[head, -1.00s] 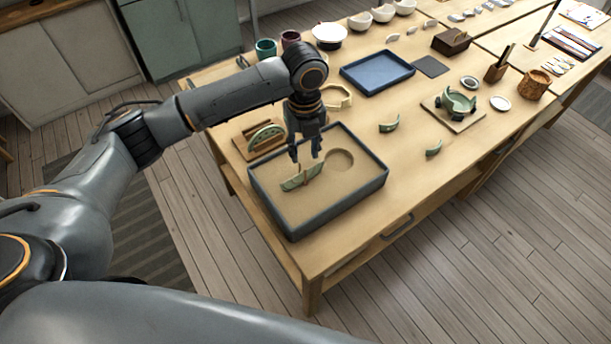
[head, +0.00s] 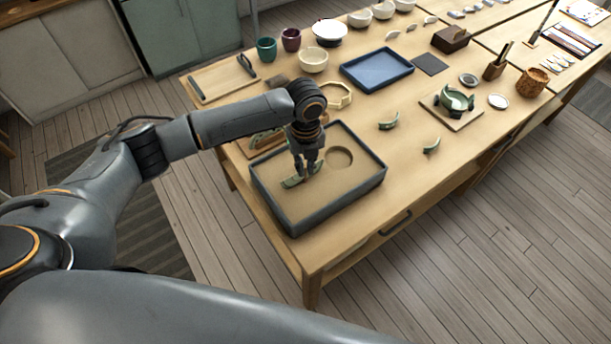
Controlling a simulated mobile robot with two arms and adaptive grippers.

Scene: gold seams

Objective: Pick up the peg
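A pale green shard (head: 292,181) lies in the sand of a dark-rimmed tray (head: 318,227). My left gripper (head: 308,172) points down at the shard's right end, low over the sand. Its fingers appear a little apart, but I cannot tell whether they hold anything. A small tan piece that may be the peg showed at this end of the shard earlier; the fingers now mostly hide that spot. My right gripper is not in view.
A round hollow (head: 340,157) is pressed in the sand beside the gripper. A blue tray (head: 377,70), loose green shards (head: 389,121) and a green pot on a board (head: 457,100) stand further right. The tabletop right of the sand tray is mostly clear.

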